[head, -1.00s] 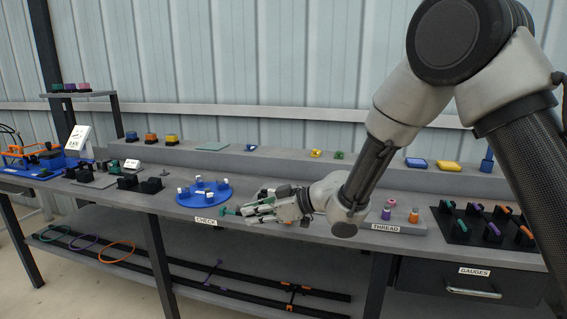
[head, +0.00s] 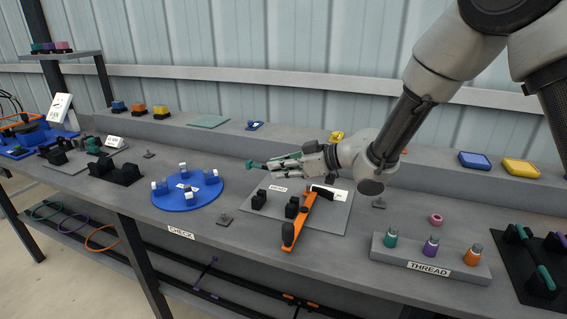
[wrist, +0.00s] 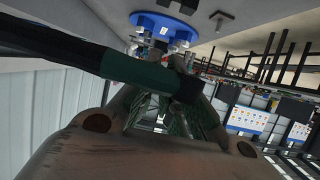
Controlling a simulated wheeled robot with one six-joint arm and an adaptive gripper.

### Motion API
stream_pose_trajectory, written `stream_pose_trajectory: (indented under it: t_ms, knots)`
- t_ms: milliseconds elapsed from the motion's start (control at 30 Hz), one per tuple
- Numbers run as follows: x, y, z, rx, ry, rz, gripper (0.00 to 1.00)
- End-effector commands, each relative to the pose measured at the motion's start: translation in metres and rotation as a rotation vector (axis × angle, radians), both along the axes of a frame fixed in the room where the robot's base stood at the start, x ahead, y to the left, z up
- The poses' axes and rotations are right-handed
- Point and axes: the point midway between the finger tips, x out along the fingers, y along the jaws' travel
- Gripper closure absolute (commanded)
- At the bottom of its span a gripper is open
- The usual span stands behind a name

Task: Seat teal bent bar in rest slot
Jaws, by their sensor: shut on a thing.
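My gripper (head: 283,163) is shut on the teal bent bar and holds it above the bench. In the head view only a short teal end of the bar (head: 254,165) sticks out past the fingertips. In the wrist view the bar (wrist: 145,72) crosses in front of the fingers, dark green with a black part toward the left. The fingers (wrist: 165,112) close around it. I cannot tell which fixture has the rest slot. Black blocks stand on a grey plate (head: 325,219) below and in front of the gripper, with an orange lever (head: 299,222) beside them.
A blue round plate (head: 171,203) with white-topped posts is left of the gripper. Black notched blocks (head: 117,173) stand farther left. The THREAD block (head: 405,262) and a dark rack (head: 537,290) holding coloured bars are at right. A raised ledge (head: 222,136) runs behind.

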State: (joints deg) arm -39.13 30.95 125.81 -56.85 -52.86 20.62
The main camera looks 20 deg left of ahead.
Motion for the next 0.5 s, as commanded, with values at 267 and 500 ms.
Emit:
stream_pose_trajectory:
  t_ms: [267,500]
  knots:
    - [0.000,0.000,0.001,0.000,-0.008,0.001,1.00]
    - [-0.001,-0.004,-0.010,-0.008,-0.058,0.010,1.00]
